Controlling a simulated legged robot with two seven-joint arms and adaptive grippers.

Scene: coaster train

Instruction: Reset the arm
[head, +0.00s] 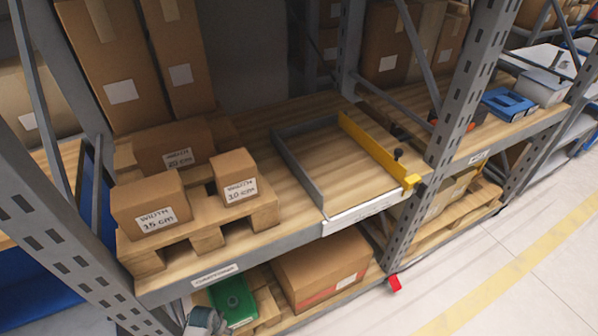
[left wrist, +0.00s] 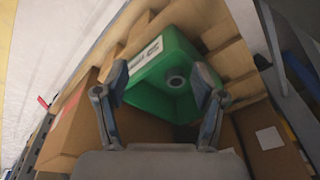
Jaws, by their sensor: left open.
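My left gripper (left wrist: 165,90) is open in the left wrist view, its two fingers spread wide. A green box (left wrist: 172,72) with a white label and a round recess shows beyond and between the fingers; I cannot tell whether they touch it. In the head view the green box (head: 232,298) sits on the lower shelf, left of a large cardboard box (head: 322,268). A grey part of my left arm shows at the bottom edge beside it, and the fingers are hidden there. My right gripper is in neither view.
On the upper shelf, boxes marked 15 cm (head: 151,211), 20 cm (head: 173,146) and 10 cm (head: 235,182) stand on a wooden pallet (head: 205,240). Right of it is a grey frame with a yellow bar (head: 375,150). Rack posts (head: 462,85) flank the shelf; floor is clear at right.

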